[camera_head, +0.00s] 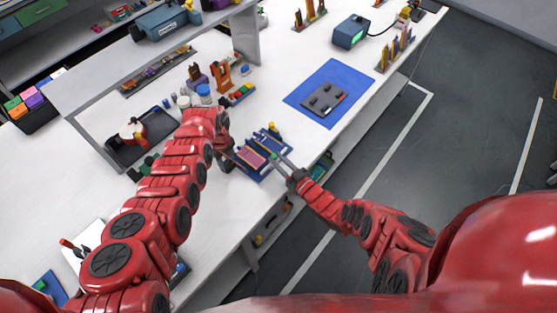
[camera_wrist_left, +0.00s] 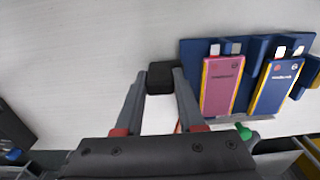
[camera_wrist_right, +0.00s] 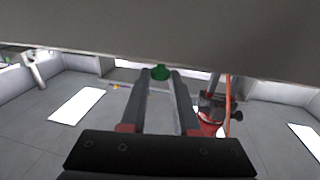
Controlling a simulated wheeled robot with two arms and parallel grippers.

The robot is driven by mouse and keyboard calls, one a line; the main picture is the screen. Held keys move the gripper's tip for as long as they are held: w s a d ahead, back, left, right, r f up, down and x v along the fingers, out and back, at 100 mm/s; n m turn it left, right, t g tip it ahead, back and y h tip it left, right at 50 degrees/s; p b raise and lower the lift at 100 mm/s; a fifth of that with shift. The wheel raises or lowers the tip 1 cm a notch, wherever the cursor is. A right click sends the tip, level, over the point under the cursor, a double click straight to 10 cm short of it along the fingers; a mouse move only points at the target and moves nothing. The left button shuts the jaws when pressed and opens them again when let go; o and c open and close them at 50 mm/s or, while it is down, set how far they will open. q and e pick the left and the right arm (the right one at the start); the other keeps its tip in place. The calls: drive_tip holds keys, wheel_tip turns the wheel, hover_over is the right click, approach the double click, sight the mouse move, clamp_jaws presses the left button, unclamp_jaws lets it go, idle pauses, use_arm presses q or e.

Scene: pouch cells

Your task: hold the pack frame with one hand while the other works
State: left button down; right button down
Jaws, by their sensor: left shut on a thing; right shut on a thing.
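The blue pack frame (camera_head: 262,175) lies near the table's front edge; in the left wrist view it (camera_wrist_left: 189,65) stands right of my fingers. It holds a pink pouch cell (camera_wrist_left: 222,85) and a blue pouch cell (camera_wrist_left: 276,86) side by side, metal tabs showing. My left gripper (camera_wrist_left: 160,85) is shut on a dark block beside the frame's left edge; I cannot tell if the block is part of the frame. My right gripper (camera_head: 279,160) reaches over the frame's right side. In the right wrist view it is shut on a small green thing (camera_wrist_right: 160,72), mostly hidden.
A blue mat (camera_head: 300,88) with a dark grey plate (camera_head: 324,99) lies farther back. A dark tray (camera_head: 128,150), an orange stand (camera_head: 222,77) and small containers stand behind my left arm. A grey-blue device (camera_head: 351,32) stands at the back. White table surface is clear between frame and mat.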

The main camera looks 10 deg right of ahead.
drive_tip(key=shift+w+a, duration=0.5)
drive_tip(key=shift+a, duration=0.05)
drive_tip(key=shift+w+a, duration=0.15)
drive_tip(key=shift+w, duration=0.2)
drive_tip(key=c, duration=0.6)
unclamp_jaws()
